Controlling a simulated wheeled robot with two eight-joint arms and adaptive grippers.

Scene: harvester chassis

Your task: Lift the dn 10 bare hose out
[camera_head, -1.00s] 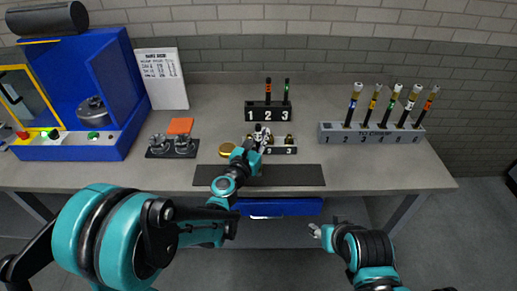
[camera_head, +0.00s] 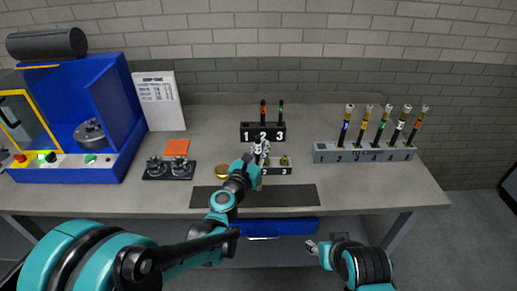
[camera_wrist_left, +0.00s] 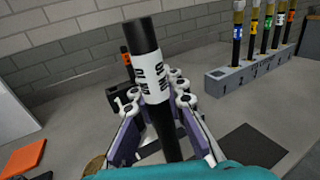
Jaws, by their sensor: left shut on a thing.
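A black hose (camera_wrist_left: 146,45) with a white printed label stands tilted between the fingers of my left gripper (camera_wrist_left: 155,100) in the left wrist view. The gripper is shut on it. The hose's lower end is hidden behind my arm.
The black rack holds an orange-banded (camera_head: 262,112) and a green-banded hose (camera_head: 280,114). A grey rack (camera_head: 365,153) with several tall hoses stands at the right. A blue machine (camera_head: 95,120), a black fitting tray (camera_head: 165,172) and an orange pad (camera_head: 176,147) are at the left.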

